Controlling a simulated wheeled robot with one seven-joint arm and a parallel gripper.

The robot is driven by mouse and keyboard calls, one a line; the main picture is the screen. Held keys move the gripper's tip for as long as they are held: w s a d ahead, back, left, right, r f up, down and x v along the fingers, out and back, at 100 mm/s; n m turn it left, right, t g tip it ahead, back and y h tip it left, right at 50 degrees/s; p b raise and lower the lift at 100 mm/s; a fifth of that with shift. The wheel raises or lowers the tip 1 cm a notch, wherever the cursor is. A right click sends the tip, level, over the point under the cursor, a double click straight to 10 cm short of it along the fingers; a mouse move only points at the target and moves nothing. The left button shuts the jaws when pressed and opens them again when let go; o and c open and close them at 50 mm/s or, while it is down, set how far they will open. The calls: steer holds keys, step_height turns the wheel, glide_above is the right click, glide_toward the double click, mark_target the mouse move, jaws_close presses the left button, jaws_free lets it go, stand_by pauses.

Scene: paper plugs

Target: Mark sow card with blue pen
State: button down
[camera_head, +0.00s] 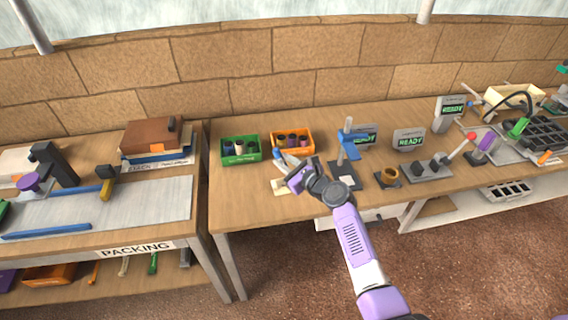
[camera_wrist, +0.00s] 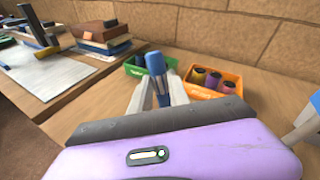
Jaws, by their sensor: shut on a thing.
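My gripper (camera_wrist: 158,88) is shut on a blue pen (camera_wrist: 157,69), which stands up between the two pale fingers in the wrist view. In the head view my gripper (camera_head: 285,163) is over the front of the right-hand table, just before the green and orange bins. The blue pen (camera_head: 278,154) shows there only as a small blue bit. A pale, flat piece (camera_head: 279,187) lies on the table beside my wrist, partly hidden by it. I cannot tell whether it is the sow card, and I can read no card label.
A green bin (camera_head: 241,158) and an orange bin (camera_head: 310,147) hold several dark-topped bottles or spools. A blue-handled stand (camera_head: 347,148) is right of my gripper. Grey units with READY screens (camera_head: 408,141) stand further right. The packing table (camera_head: 130,205) is at left, across a gap.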

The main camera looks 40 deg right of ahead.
step_height(320, 180, up, 2)
steer(key=shift+r+p, duration=0.1)
steer(key=shift+p, duration=0.6)
steer(key=shift+w+f+m+g, duration=0.15)
steer(key=shift+w+f+m, duration=0.05)
steer(key=shift+w, duration=0.25)
steer(key=shift+w+f+m+g, duration=0.15)
steer(key=shift+w+m, duration=0.05)
steer(key=shift+w, duration=0.2)
steer(key=shift+f+b, duration=0.1)
steer(key=shift+b, duration=0.85)
